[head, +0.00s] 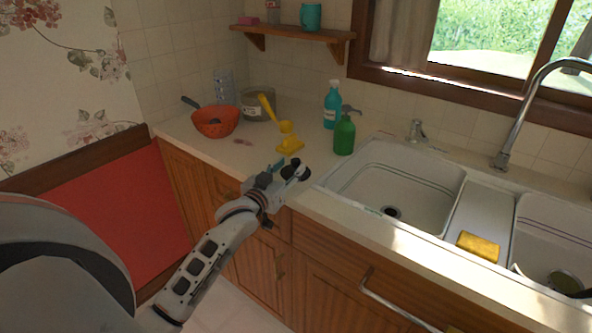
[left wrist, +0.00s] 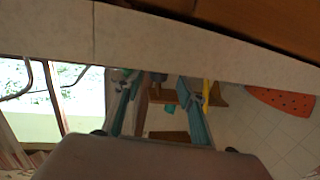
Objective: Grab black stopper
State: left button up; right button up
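My left gripper (head: 290,169) is at the front edge of the counter, left of the sink. In the left wrist view its two teal fingers (left wrist: 156,85) stand apart, with no object clearly held between them. Dark rounded shapes show at the gripper's end in the head view; I cannot tell whether one is the black stopper or whether they are gripper parts. A dark round drain spot (head: 391,211) shows in the left sink basin (head: 420,190). No stopper can be clearly made out in the left wrist view. My right gripper is not in view.
A yellow sponge (head: 478,246) lies between the basins. A tall faucet (head: 515,125) rises behind.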

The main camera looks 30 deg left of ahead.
aim_at(293, 163)
pick_arm(q)
jog(key=w, duration=0.3)
jog(key=shift+w, duration=0.45)
grip_shut()
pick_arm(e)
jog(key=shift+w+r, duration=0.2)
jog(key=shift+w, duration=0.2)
pick_arm(q)
jog(key=shift+r, duration=0.15)
